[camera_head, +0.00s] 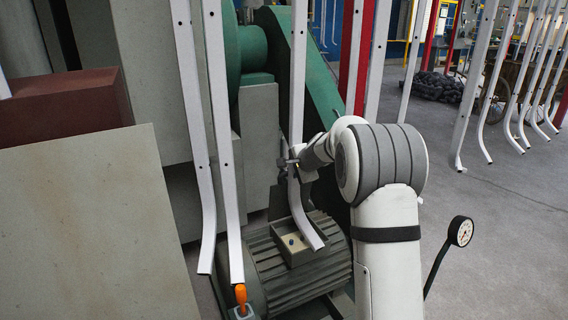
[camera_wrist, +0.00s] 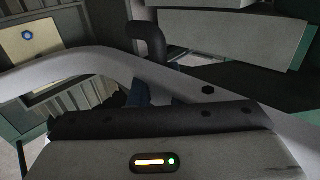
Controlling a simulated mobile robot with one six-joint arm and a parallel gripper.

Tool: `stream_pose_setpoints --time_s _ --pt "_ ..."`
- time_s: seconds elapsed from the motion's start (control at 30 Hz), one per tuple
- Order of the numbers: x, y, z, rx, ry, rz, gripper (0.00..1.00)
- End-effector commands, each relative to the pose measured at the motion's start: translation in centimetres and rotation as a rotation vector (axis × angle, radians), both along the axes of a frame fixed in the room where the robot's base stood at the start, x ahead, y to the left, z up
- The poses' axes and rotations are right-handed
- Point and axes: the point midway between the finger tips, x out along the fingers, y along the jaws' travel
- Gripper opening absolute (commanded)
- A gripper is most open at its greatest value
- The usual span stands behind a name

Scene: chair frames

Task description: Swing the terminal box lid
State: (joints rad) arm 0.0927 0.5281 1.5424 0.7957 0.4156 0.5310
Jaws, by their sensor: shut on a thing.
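The terminal box (camera_head: 278,249) sits on top of a ribbed grey motor (camera_head: 285,285), its top uncovered, with a blue spot inside. In the wrist view the box (camera_wrist: 18,74) shows at the upper left. A dark grey plate that looks like its lid (camera_head: 278,203) stands upright at the box's back left. My gripper (camera_head: 287,163) is shut at the plate's upper end, just behind a pale bent chair frame tube (camera_head: 298,100). The tube crosses the wrist view and hides part of the grip, so the exact contact is unclear.
Two more hanging tubes (camera_head: 222,150) stand left of the motor, one by an orange-handled part (camera_head: 241,296). A green machine (camera_head: 325,95) stands behind. A dial gauge (camera_head: 460,231) is right of my arm. More frames (camera_head: 475,85) hang at right; floor there is open.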

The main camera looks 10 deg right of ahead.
Motion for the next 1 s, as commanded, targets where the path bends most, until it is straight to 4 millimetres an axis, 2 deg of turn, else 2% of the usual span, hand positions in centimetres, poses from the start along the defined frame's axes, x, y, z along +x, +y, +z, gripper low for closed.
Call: stream_pose_setpoints --time_s 0.23,0.63,1.0 --pt "0.4 0.1 -0.1 0.000 0.005 0.001 0.00" --pt "4.3 1.2 0.1 0.000 0.006 -0.001 0.00" --pt "4.8 1.3 -0.2 0.000 0.003 -0.002 0.00"
